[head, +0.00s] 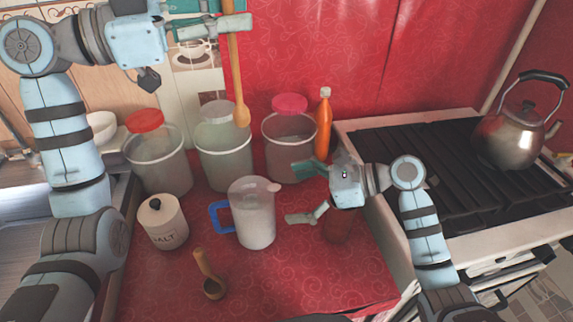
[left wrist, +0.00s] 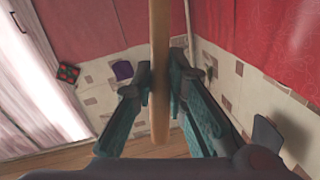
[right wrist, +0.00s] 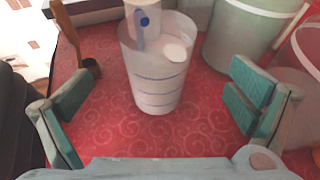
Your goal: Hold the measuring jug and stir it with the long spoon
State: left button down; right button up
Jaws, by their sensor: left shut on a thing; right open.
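The measuring jug (head: 253,215) stands upright on the red oilcloth, its blue handle to the left in the head view. It also shows between the fingers in the right wrist view (right wrist: 157,85). My right gripper (head: 306,192) is open just right of the jug, apart from it. The long wooden spoon (head: 235,72) hangs upright, bowl down, in front of the back containers. My left gripper (head: 210,28) is shut on its handle, high above the counter; the left wrist view shows the handle (left wrist: 159,70) between the fingers.
Several large canisters stand behind the jug, one with a red lid (head: 145,121). A salt pot (head: 162,222) and a small wooden scoop (head: 212,285) are left and front. An orange bottle (head: 323,125) stands behind my right gripper. A stove with a kettle (head: 507,135) is right.

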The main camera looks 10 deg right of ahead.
aim_at(246, 203)
jog(key=x, duration=1.2)
jog(key=shift+s, duration=0.25)
pick_arm(q)
jog(key=shift+d, duration=0.1)
pick_arm(e)
jog(key=shift+c, duration=0.6)
jog(key=c, duration=1.8)
pick_arm(q)
jog(key=f, duration=0.3)
jog(key=w+f+n, duration=0.1)
jog(key=f, duration=0.3)
jog(key=f+n, duration=0.1)
jog(key=f, duration=0.2)
jog(key=shift+w+f, duration=0.2)
jog(key=shift+f, duration=0.15)
notch_tip(246, 203, down, 18)
